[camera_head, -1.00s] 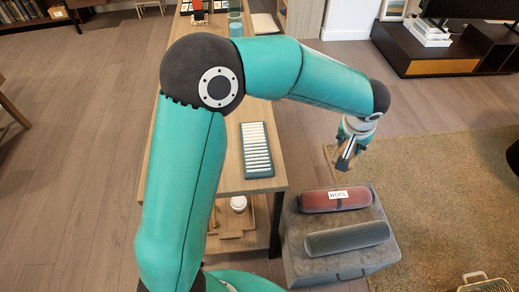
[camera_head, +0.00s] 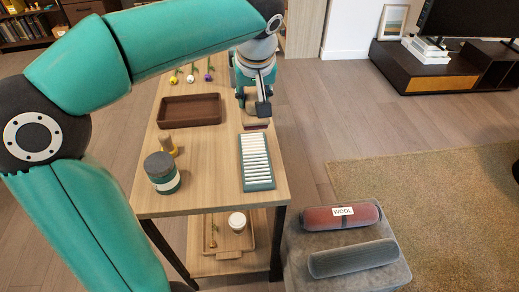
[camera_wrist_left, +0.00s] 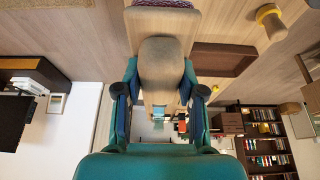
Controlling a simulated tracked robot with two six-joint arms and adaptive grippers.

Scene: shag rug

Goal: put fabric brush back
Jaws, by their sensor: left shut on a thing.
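My left gripper (camera_head: 258,100) is shut on the fabric brush (camera_head: 255,123), above the right side of the wooden table. In the left wrist view the brush (camera_wrist_left: 160,62) shows as a tan wooden handle between the two fingers of the gripper (camera_wrist_left: 162,100), widening to a brown head at the top. Its brushing face is mostly hidden. In the head view the brush is just behind the far end of a green rack with white slats (camera_head: 257,162); I cannot tell whether it touches the table. My right gripper is out of view.
A brown tray (camera_head: 190,110), a grey-green jar (camera_head: 162,173) and a small wooden piece with a yellow base (camera_head: 167,144) are on the table (camera_head: 205,195). A grey ottoman (camera_head: 300,236) at the right holds a red WOOL roll (camera_head: 325,219) and a grey roll (camera_head: 350,260).

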